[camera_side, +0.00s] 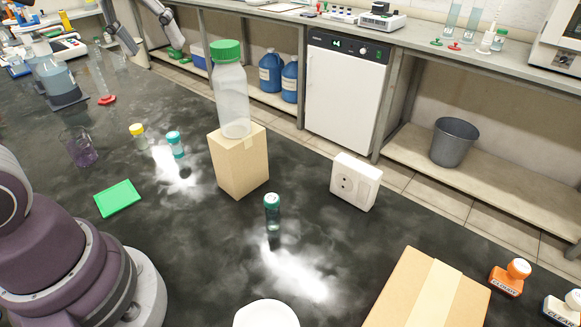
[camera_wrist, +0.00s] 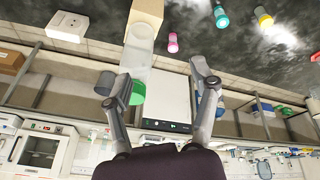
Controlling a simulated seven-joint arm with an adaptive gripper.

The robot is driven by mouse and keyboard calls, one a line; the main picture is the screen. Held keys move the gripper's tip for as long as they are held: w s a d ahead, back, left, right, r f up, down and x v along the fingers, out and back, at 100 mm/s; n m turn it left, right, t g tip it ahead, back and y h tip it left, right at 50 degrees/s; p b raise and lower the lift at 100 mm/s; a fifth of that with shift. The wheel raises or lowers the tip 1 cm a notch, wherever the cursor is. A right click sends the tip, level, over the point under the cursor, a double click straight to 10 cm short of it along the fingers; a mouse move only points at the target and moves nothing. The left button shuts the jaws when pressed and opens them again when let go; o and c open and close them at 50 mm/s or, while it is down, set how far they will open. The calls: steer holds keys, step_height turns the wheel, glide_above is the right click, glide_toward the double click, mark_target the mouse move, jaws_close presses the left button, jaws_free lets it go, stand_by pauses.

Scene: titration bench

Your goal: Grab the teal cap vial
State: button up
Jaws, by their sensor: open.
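A small vial with a teal cap (camera_side: 175,144) stands upright on the dark bench, left of the cardboard box. It also shows at the top of the wrist view (camera_wrist: 221,15). A second small vial with a green-teal cap and dark body (camera_side: 272,212) stands in front of the box; I cannot make it out in the wrist view. A yellow-capped vial (camera_side: 139,136) stands just left of the first, and also shows in the wrist view (camera_wrist: 264,17). My gripper (camera_wrist: 160,88) is open, its fingers apart with no vial between them.
A clear bottle with a green lid (camera_side: 231,90) stands on a cardboard box (camera_side: 239,170); in the wrist view the bottle overlaps my left finger. A pink vial (camera_wrist: 172,42) shows in the wrist view.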

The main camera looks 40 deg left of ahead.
steer(key=w+a+n+g+y, duration=0.1)
steer(key=w+a+n+g, duration=0.15)
steer(key=a+n, duration=0.45)
steer(key=n+g+y, duration=0.2)
steer(key=n+y, duration=0.1)
steer(key=n, duration=0.2)
glide_above(174, 145)
steer(key=d, duration=0.2)
step_height(174, 145, down, 2)
steer(key=a+f, duration=0.1)
steer(key=f, duration=0.7)
steer(key=a+f, duration=0.1)
steer(key=f, duration=0.8)
steer(key=a+f, duration=0.2)
steer(key=f, duration=0.7)
steer(key=shift+w, duration=0.35)
steer(key=shift+r, duration=0.1)
jaws_close()
